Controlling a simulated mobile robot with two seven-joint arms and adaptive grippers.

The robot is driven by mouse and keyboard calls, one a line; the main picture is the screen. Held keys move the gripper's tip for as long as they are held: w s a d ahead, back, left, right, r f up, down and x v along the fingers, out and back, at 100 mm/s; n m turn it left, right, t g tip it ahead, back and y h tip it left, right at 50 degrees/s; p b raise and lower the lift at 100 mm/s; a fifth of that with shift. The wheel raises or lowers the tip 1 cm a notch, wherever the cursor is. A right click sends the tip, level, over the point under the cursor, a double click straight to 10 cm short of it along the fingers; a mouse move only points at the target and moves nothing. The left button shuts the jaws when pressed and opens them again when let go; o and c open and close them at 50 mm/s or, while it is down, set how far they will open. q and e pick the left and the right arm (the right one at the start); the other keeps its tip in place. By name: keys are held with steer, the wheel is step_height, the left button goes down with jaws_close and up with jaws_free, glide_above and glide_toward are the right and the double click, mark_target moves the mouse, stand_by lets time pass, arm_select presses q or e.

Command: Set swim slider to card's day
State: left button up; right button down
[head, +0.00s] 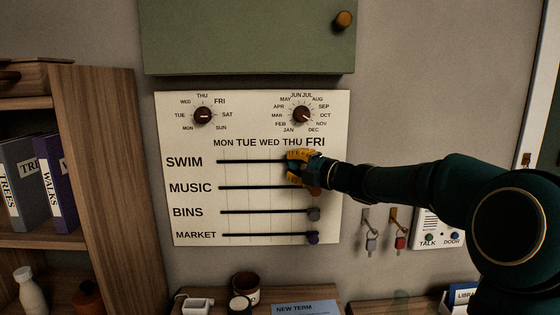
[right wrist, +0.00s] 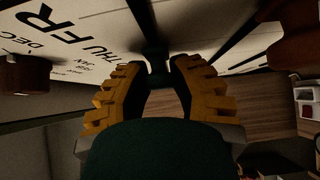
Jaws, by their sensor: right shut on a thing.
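The white planner board (head: 195,225) hangs on the wall with slider rows SWIM, MUSIC, BINS and MARKET under day labels MON to FRI. My right gripper (head: 292,165) is at the SWIM slot (head: 245,162), below the THU label. In the right wrist view its yellow fingers (right wrist: 153,75) are shut on a dark knob, the swim slider (right wrist: 153,48). The head view hides this knob behind the fingers. A blue card (head: 304,308) headed NEW TERM lies at the bottom edge; its lower text is cut off. My left gripper is not in view.
The music knob (head: 315,193), bins knob (head: 314,214) and market knob (head: 313,238) are near FRI. Two dials sit above. A green cabinet (head: 240,40) is overhead. Keys (head: 371,243) and an intercom (head: 430,230) are right; a bookshelf (head: 110,180) is left.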

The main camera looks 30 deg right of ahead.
steer(key=shift+a, duration=0.15)
steer(key=c, duration=0.7)
jaws_free()
steer(key=v, duration=1.2)
